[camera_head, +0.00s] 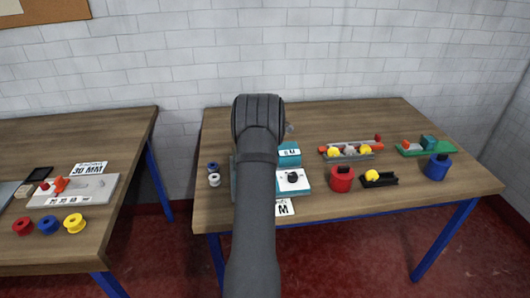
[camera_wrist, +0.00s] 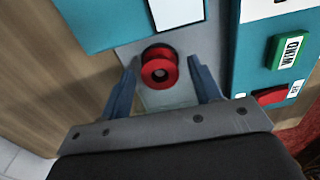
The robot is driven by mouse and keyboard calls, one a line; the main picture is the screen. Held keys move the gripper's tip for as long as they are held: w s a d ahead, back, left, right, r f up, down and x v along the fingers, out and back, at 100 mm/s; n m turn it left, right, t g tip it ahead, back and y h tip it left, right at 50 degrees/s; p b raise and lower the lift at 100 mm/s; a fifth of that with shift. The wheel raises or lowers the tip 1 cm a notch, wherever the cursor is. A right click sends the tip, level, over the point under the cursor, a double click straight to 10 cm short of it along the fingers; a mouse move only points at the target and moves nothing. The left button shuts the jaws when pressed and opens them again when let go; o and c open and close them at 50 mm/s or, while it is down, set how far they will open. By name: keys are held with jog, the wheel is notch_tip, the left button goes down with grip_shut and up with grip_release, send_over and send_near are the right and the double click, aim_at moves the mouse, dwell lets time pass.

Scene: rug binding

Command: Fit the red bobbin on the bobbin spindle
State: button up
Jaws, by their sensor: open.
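A red bobbin (camera_wrist: 160,66) shows in the wrist view, upright-facing on or just above a grey plate (camera_wrist: 158,99) of the teal winding machine (camera_wrist: 262,62). Its centre is greyish; I cannot tell whether the spindle passes through it. My gripper (camera_wrist: 164,84) is open, with one finger on each side of the bobbin and a gap visible on both sides. In the head view my arm hides the gripper, this bobbin and part of the teal machine (camera_head: 290,159).
The machine has a green WIND button (camera_wrist: 289,50) and a red button (camera_wrist: 270,95). A blue bobbin (camera_head: 213,166) and a white bobbin (camera_head: 214,180) stand left of my arm. A red container (camera_head: 341,180) and a blue container (camera_head: 437,168) stand to the right.

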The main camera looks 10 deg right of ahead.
notch_tip(320, 180, up, 18)
jog(key=shift+f, duration=0.25)
jog(key=shift+f, duration=0.1)
dwell(0.4)
notch_tip(320, 180, down, 17)
jog(key=shift+f, duration=0.15)
dwell(0.5)
jog(key=shift+r, duration=0.25)
notch_tip(320, 180, up, 16)
notch_tip(320, 180, down, 17)
jog(key=shift+r, duration=0.1)
notch_tip(320, 180, up, 9)
dwell(0.6)
